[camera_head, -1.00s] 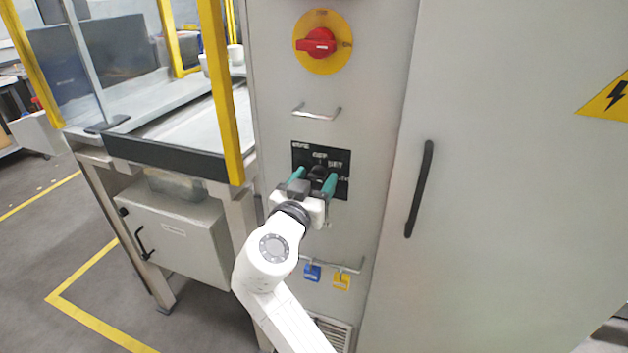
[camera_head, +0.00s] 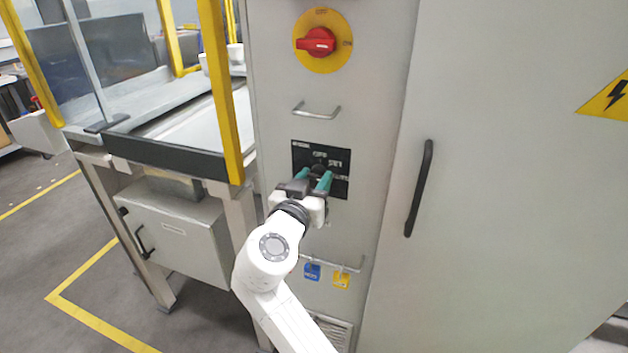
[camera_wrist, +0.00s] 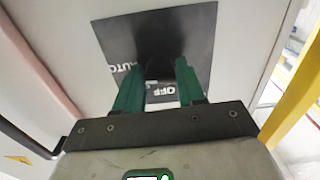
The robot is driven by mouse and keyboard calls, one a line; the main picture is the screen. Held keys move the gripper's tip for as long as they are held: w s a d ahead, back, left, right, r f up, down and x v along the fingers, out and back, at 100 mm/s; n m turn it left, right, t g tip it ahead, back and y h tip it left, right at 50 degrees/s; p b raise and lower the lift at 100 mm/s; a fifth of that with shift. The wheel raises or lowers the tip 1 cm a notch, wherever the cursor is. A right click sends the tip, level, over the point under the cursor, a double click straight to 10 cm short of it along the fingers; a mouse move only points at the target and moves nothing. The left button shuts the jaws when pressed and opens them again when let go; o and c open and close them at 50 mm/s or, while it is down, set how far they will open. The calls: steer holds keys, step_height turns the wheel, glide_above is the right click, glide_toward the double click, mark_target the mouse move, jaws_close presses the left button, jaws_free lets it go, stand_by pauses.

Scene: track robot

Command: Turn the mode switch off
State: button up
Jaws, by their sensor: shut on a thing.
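The mode switch is a dark knob (camera_head: 318,171) on a black plate (camera_head: 340,184) with white lettering, on the front of the grey cabinet column. In the head view, OFF is printed at the top of the plate. My gripper (camera_head: 313,178) has its green fingers shut on the knob. In the wrist view the dark knob (camera_wrist: 160,62) lies between the fingertips, with the words AUTO and OFF on the black plate (camera_wrist: 195,30). The fingers hide part of the knob, and its exact pointing direction is hard to tell.
Above the plate are a metal handle (camera_head: 316,111) and a red rotary switch (camera_head: 317,42) on a yellow disc. Below hang a blue tag (camera_head: 312,272) and a yellow tag (camera_head: 342,280) under another bar. A black door handle (camera_head: 419,188) is at right.

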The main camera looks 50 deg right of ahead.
steer(key=n+p, duration=0.1)
steer(key=n, duration=0.3)
steer(key=shift+r+n, duration=0.1)
steer(key=shift+n, duration=0.2)
steer(key=n+p, duration=0.2)
steer(key=n, duration=0.3)
steer(key=n+p, duration=0.4)
steer(key=n, duration=0.1)
steer(key=shift+r+n, duration=0.15)
steer(key=shift+n, duration=0.25)
steer(key=shift+n+p, duration=1.3)
steer(key=shift+n, duration=0.6)
steer(key=shift+f, duration=0.2)
steer(key=o, duration=1)
steer(key=shift+c, duration=0.2)
steer(key=shift+a, duration=0.15)
